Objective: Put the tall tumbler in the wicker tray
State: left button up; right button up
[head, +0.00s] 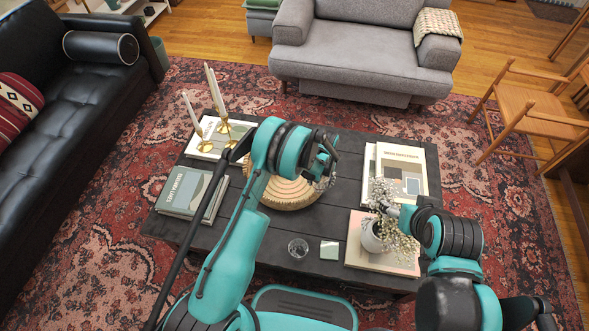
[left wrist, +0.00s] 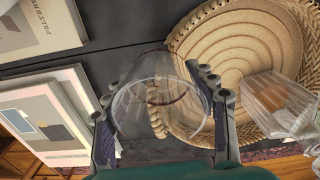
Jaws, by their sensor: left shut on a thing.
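My left gripper (head: 324,168) is over the right edge of the wicker tray (head: 287,196) on the dark coffee table. In the left wrist view its fingers (left wrist: 155,88) are shut on a clear glass tumbler (left wrist: 160,112), seen from above, its rim towards the camera. The held tumbler overlaps the edge of the wicker tray (left wrist: 225,60) in that view; I cannot tell how high it is. A second clear, ribbed glass (left wrist: 285,105) shows over the tray at the right. My right gripper (head: 388,208) is by the white flowers, its fingers mostly hidden.
A short glass (head: 298,248) and a small coaster (head: 329,251) are at the table's near edge. Books (head: 190,192) lie left and more books (head: 405,165) right. Brass candlesticks (head: 222,122) stand behind the tray. A white flower vase (head: 370,237) stands on a book, front right.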

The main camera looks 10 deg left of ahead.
pick_arm(q)
jog(key=w+a+f+b, duration=0.1)
jog(key=a+f, duration=0.1)
jog(key=a, duration=0.1)
jog(key=w+a+f+b, duration=0.1)
jog(key=a+f, duration=0.1)
jog(key=a, duration=0.1)
jog(key=w+a+f+b, duration=0.1)
jog(key=w+a+f, duration=0.1)
jog(key=a, duration=0.2)
jog(key=shift+w+f+b, duration=0.1)
jog(key=shift+f+b, duration=0.2)
jog(key=shift+b, duration=0.1)
notch_tip(320, 180, down, 4)
jog(key=shift+a+f+b, duration=0.1)
jog(key=shift+b, duration=0.95)
jog(key=o, duration=1.4)
